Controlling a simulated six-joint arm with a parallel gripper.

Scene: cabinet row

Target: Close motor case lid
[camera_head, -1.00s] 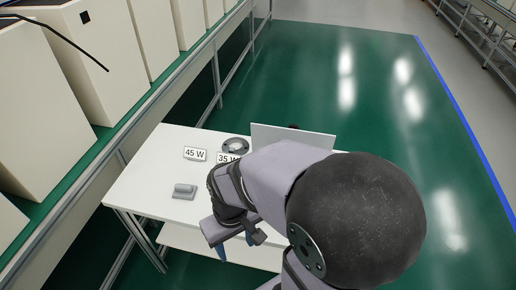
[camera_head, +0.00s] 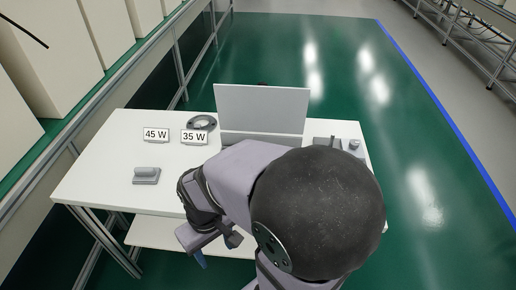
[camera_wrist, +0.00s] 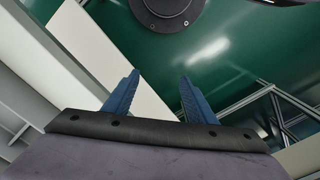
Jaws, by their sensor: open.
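The motor case lid (camera_head: 262,108) is a pale grey panel standing upright, open, at the back of the white table in the head view. The case body below it is mostly hidden behind my arm; only a strip under the lid shows. My gripper (camera_wrist: 159,82) is open and empty in the wrist view, its two blue fingers apart over green floor. In the head view its blue fingertip (camera_head: 201,259) shows low at the table's front side, left of and well short of the lid.
On the table (camera_head: 100,165) are a 45 W sign (camera_head: 156,134), a 35 W sign (camera_head: 194,137), a round grey part (camera_head: 202,122), a grey block (camera_head: 147,175) and small grey parts (camera_head: 354,145) at right. A shelf of large boxes stands at left. The table's left part is mostly clear.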

